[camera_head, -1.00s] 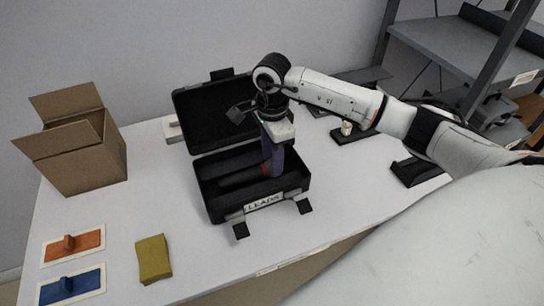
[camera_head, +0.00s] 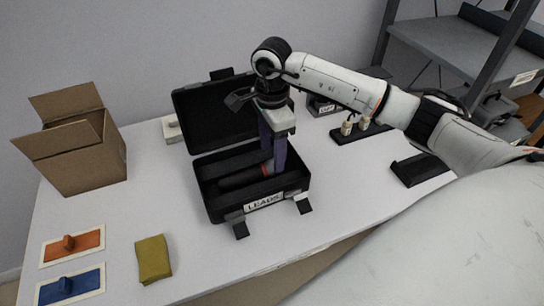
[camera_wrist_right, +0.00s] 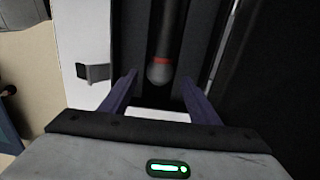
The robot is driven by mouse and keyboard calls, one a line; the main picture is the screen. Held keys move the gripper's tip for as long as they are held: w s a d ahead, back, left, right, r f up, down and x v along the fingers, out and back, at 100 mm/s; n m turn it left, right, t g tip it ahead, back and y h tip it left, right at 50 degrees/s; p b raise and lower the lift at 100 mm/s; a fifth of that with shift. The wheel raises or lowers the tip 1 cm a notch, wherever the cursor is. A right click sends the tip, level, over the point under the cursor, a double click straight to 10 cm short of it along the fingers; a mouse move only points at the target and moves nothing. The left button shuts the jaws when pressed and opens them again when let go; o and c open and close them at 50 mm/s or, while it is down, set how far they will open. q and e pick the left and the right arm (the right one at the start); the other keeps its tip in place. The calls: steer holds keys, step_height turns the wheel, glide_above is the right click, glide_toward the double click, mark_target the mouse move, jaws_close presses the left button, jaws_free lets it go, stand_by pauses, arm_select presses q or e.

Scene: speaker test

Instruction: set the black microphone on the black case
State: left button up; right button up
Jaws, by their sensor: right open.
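The black microphone (camera_head: 240,179) has a red band and a grey head. It lies lengthwise inside the open black case (camera_head: 213,209), which has a "LEADS" label on its front. It also shows in the right wrist view (camera_wrist_right: 166,40), with its head just ahead of the fingertips. My right gripper (camera_head: 271,160) points down over the right part of the case, by the head end of the microphone. Its two purple fingers stand apart with nothing held between them, as the right wrist view shows (camera_wrist_right: 159,85). My left gripper is not in view.
An open cardboard box (camera_head: 85,160) stands at the left. A black holder with pale items (camera_head: 364,132) and a dark tray (camera_head: 418,169) are at the right.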

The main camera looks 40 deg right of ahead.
step_height(320, 180, up, 9)
steer(key=shift+r, duration=0.15)
stand_by(0.6)
